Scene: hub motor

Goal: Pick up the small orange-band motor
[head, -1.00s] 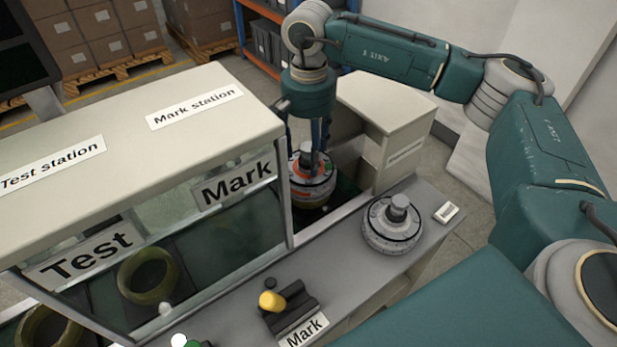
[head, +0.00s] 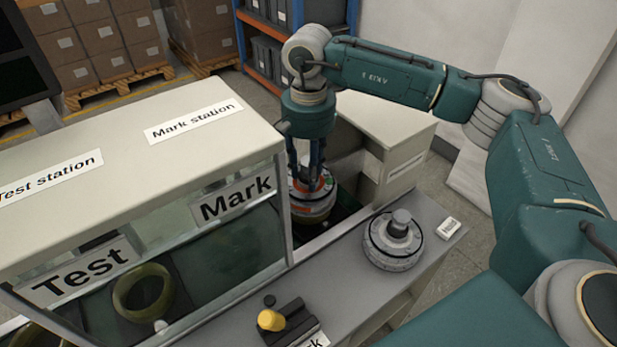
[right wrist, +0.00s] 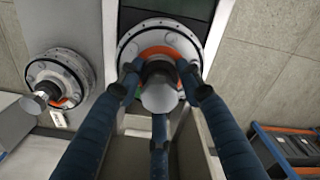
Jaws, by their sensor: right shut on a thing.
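The orange-band motor (head: 312,206) sits in the opening to the right of the Mark station, partly hidden by my gripper. In the right wrist view the motor (right wrist: 128,50) shows its grey rim and an orange ring around a central shaft. My right gripper (head: 308,178) comes down on it from above, and its blue fingers are shut around the shaft. The fingers also show in the right wrist view (right wrist: 160,88). I cannot tell whether the motor is clear of its seat. My left gripper is not in view.
A second grey motor (head: 393,243) stands on the grey ledge to the right, beside a small white tag (head: 448,228). The station housing (head: 120,130) stands close on the left, and a cream cabinet (head: 395,130) behind. A yellow knob (head: 270,320) is on the front ledge.

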